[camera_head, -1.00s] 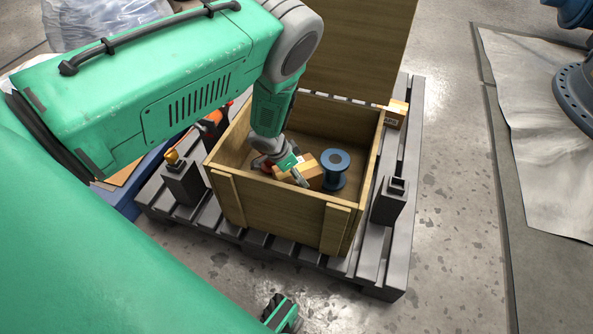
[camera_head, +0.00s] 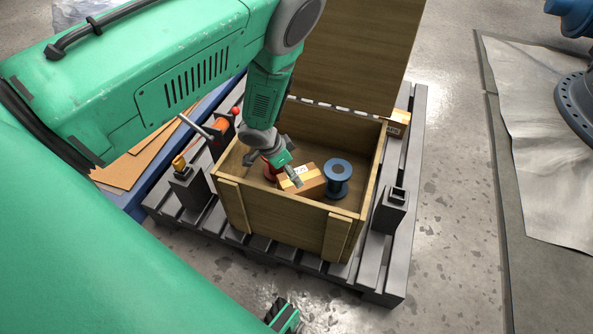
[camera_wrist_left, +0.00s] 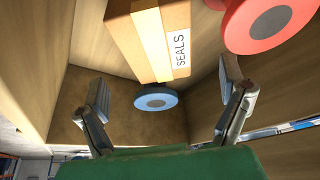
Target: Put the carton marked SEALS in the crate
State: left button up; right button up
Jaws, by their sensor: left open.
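The carton marked SEALS (camera_head: 310,182) lies inside the wooden crate (camera_head: 280,218), beside a blue spool. Its white label shows in both views, and in the left wrist view the carton (camera_wrist_left: 142,40) is beyond the fingers, near the upper middle. My left gripper (camera_head: 273,170) is inside the crate's opening, over its left part. Its fingers (camera_wrist_left: 164,78) are spread wide with nothing between them, apart from the carton. In the head view one finger overlaps the carton's left end. My right gripper is not seen.
In the crate are the blue spool (camera_head: 337,178) and a red spool (camera_head: 269,171), partly hidden by my gripper. The crate's lid (camera_head: 355,45) stands open behind. Another carton (camera_head: 398,123) sits outside the right wall. Grey blocks (camera_head: 393,212) flank the crate on the slatted base.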

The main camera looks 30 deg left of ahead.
pick_arm(q)
jog(key=p+v, duration=0.1)
jog(key=v, duration=0.3)
jog(key=shift+s+r, duration=0.1)
jog(key=shift+r, duration=0.05)
dwell(0.4)
jog(key=s+d+r+n+g+p, duration=0.1)
jog(key=s+d+r+n+p, duration=0.1)
jog(key=s, duration=0.7)
jog(key=s+d+r+n+g+y+p, duration=0.1)
jog(key=s+r+p, duration=0.4)
jog(key=s, duration=0.5)
jog(key=s+d+r+n+g+y+p, duration=0.1)
jog(key=s+d+r+n+p, duration=0.1)
jog(key=s, duration=0.7)
notch_tip(320, 180, up, 4)
jog(key=shift+s+d+f+n+p, duration=0.1)
jog(key=shift+s+d+n+p, duration=0.2)
jog(key=shift+d+p, duration=0.6)
jog(key=shift+w+a, duration=0.15)
jog(key=shift+a, duration=0.1)
